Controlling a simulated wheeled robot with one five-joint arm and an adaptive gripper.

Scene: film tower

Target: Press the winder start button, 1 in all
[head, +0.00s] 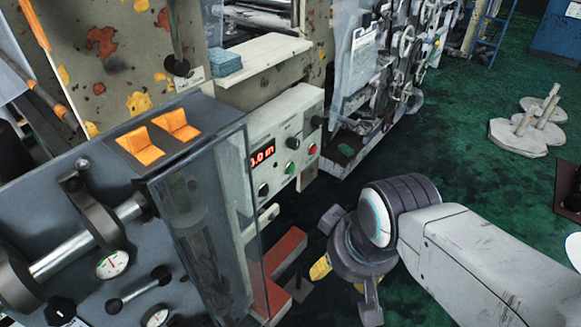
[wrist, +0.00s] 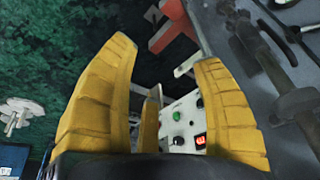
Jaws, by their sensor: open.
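The winder's control panel (head: 281,126) is a pale box with a red lit display (head: 263,154). On its face are a green button (head: 291,168), a red button (head: 312,149) and dark knobs. The labels are too small to read. In the wrist view the panel (wrist: 185,116) shows between my yellow fingers, with the green button (wrist: 177,116) and the display (wrist: 200,141). My gripper (head: 342,284) is open and empty, pointing down in the head view, right of and below the panel and apart from it. My fingers (wrist: 166,70) are spread in the wrist view.
A clear guard (head: 205,210) and a grey console (head: 60,200) with gauges stand at the left. A red bar (head: 285,255) lies low, left of my gripper. Threaded machinery (head: 400,60) stands behind.

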